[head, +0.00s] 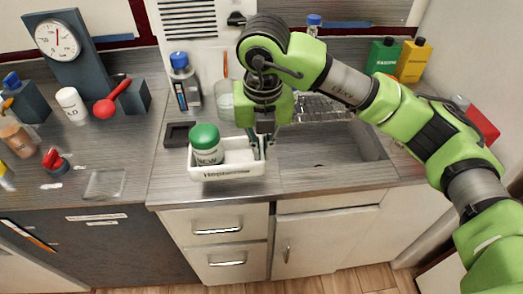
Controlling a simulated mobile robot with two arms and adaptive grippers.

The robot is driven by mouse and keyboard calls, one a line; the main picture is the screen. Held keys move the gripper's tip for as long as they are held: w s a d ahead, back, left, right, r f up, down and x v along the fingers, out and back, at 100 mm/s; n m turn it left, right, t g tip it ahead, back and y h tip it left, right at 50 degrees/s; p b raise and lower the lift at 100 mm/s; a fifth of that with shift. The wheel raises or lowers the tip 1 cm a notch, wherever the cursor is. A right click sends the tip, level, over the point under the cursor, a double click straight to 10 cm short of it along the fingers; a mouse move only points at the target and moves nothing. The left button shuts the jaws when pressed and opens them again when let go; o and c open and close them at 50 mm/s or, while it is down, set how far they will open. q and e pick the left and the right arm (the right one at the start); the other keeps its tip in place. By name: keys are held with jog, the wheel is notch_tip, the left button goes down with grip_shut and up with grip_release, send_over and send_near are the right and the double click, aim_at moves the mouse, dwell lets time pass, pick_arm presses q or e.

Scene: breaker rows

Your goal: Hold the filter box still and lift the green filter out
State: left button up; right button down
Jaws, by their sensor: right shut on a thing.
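The white filter box (225,174), an open tray with dark lettering on its front, sits on the counter left of the sink. A white jar with a green lid (204,138) stands upright in its left part; it is the only green item in the box, and I cannot tell whether it is the filter. The right part of the box shows a pale inside. My right gripper (262,147) comes down from above at the box's right end and is shut on its wall. The fingertips are partly hidden. My left gripper is not in view.
A sink (330,152) with a drying rack lies right of the box. A dark tray (178,134) and a blue-capped bottle (185,82) stand behind it. A clear square dish (104,184) lies to the left. The counter just left of the box is mostly clear.

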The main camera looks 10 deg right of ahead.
jog(key=shift+w+f, duration=0.25)
jog(key=shift+w+f+b, duration=0.45)
jog(key=shift+w+b, duration=0.1)
jog(key=shift+b, duration=0.1)
jog(key=shift+w+d+f+b, duration=0.15)
jog(key=shift+w+f+b, duration=0.55)
jog(key=shift+w, duration=0.1)
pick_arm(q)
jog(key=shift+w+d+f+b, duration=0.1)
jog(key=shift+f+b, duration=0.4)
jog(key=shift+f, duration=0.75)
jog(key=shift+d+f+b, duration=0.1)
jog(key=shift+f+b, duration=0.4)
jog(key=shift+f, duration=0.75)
pick_arm(e)
jog(key=shift+w+d+f, duration=0.1)
jog(key=shift+w+f, duration=1.2)
jog(key=shift+w, duration=0.2)
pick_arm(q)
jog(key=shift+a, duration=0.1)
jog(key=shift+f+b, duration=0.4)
pick_arm(e)
jog(key=shift+f, duration=0.4)
